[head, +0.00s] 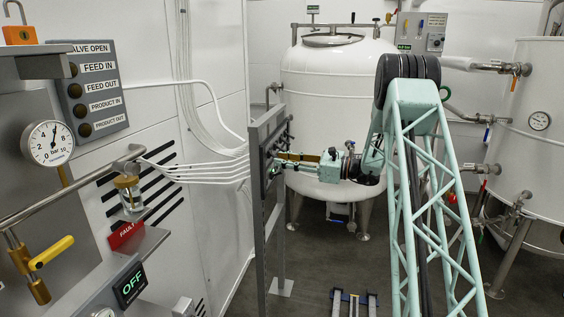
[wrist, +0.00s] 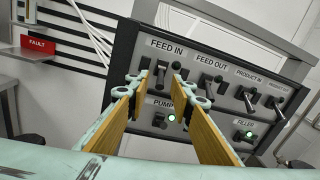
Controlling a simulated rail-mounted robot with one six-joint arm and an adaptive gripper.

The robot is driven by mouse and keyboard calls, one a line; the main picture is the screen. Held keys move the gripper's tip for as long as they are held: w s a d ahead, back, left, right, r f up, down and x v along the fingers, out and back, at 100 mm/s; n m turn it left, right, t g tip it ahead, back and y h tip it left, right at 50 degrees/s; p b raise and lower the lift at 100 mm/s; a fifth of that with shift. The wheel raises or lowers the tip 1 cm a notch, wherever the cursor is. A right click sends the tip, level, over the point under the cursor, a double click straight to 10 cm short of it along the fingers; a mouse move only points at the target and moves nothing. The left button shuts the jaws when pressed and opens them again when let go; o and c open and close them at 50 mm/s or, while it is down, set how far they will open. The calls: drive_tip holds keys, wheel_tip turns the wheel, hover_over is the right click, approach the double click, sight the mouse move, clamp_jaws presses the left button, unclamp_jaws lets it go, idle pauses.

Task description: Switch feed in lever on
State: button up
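The control panel (wrist: 255,77) fills the middle of the wrist view; it also stands in the metal frame (head: 262,190) in the head view. The black feed in lever (wrist: 161,74) sits under the FEED IN label (wrist: 166,46). My gripper (wrist: 165,86) is open, with one finger on each side of this lever in the wrist view. In the head view my gripper (head: 287,162) is at the panel face. The feed in indicator (head: 74,70) looks dark.
To the right are the feed out lever (wrist: 211,83), product in lever (wrist: 246,99) and product out lever (wrist: 277,106). White tanks (head: 335,90) stand behind.

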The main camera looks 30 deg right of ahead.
drive_tip(key=shift+w+a, duration=0.2)
clamp_jaws()
